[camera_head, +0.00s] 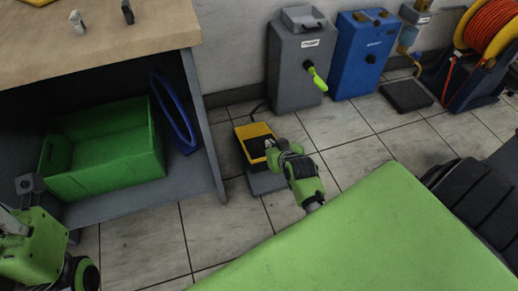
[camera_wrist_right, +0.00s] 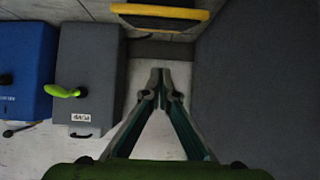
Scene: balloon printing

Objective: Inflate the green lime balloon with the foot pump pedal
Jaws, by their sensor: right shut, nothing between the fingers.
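The lime green balloon (camera_head: 319,80) hangs limp from the nozzle of a grey pump box (camera_head: 300,75) by the wall. The wrist view shows the balloon (camera_wrist_right: 62,91) on the pump box (camera_wrist_right: 92,70) at left. The foot pump pedal (camera_head: 243,135) is yellow with a dark top, on the floor before the pump. Its yellow edge (camera_wrist_right: 160,12) crosses the top of the wrist view. My right gripper (camera_head: 271,148) is shut and empty, overlapping the pedal's right side in the head view; contact cannot be told. Its fingertips meet in the wrist view (camera_wrist_right: 161,75). My left arm shows at lower left without clear fingers.
A workbench (camera_head: 100,30) with a green crate (camera_head: 105,172) and a blue ring-shaped object (camera_head: 185,135) underneath stands left of the pedal. A blue box (camera_head: 361,60) and an orange hose reel (camera_head: 490,27) stand along the wall. A green surface (camera_head: 370,245) fills the lower right.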

